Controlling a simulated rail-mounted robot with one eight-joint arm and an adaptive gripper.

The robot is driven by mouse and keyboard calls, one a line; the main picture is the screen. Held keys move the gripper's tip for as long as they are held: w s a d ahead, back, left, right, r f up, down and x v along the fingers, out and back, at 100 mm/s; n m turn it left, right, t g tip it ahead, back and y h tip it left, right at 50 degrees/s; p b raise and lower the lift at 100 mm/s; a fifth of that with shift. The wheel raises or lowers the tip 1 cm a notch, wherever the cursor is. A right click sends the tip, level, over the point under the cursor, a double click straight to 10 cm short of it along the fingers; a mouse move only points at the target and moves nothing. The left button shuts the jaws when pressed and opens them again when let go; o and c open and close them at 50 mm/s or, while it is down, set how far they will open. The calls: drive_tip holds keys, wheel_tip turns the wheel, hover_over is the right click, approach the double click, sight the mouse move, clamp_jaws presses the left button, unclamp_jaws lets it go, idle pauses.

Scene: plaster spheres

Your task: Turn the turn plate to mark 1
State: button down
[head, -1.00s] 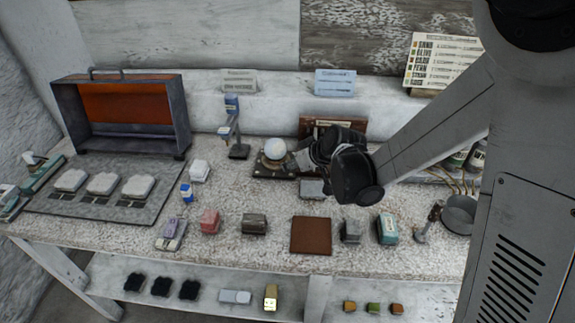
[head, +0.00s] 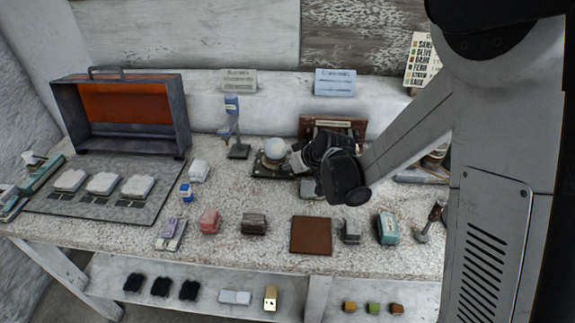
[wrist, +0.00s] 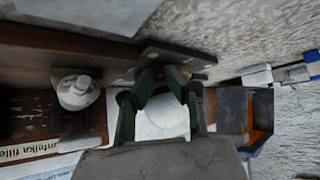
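The turn plate (head: 263,168) is a dark round plate on a dark base toward the back middle of the bench, with a pale sphere (head: 274,149) on it. My gripper (head: 294,163) is low at the plate's right side, close to the sphere. In the wrist view, my two green-padded fingers (wrist: 162,76) are apart, and the white sphere (wrist: 162,118) shows in the gap between them. A dark board edge lies at the fingertips. I cannot tell whether the fingers touch the plate. The marks are too small or hidden to read.
A blue stand (head: 235,130) is left of the plate. A brown frame (head: 345,122) is behind my gripper, and a grey block (head: 308,188) is just below it. A brown square mat (head: 311,236) lies in front. The bench between mat and plate is mostly clear.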

sight(274, 168)
drive_tip(key=shift+a, duration=0.1)
idle(0.3)
drive_tip(key=shift+s+a+m+t+h+b, duration=0.3)
drive_tip(key=shift+a+m+t+h+b, duration=0.2)
drive_tip(key=shift+m+h+b, duration=0.5)
drive_tip(key=shift+s+a+m+t+h+b, duration=0.25)
drive_tip(key=shift+a+m+t+h+b, duration=0.3)
drive_tip(key=shift+m, duration=0.85)
drive_tip(key=shift+a+m+h+b, duration=0.35)
drive_tip(key=shift+a+m+h, duration=0.1)
drive_tip(key=shift+m+h, duration=0.35)
drive_tip(key=shift+a+m+h+b, duration=0.3)
drive_tip(key=shift+a+m+h, duration=0.15)
drive_tip(key=shift+m+h, duration=0.35)
drive_tip(key=shift+a+m, duration=0.1)
drive_tip(key=shift+m, duration=0.4)
drive_tip(key=c, duration=1.8)
unclamp_jaws()
drive_tip(key=shift+a+v, duration=0.2)
drive_tip(key=shift+v, duration=5.85)
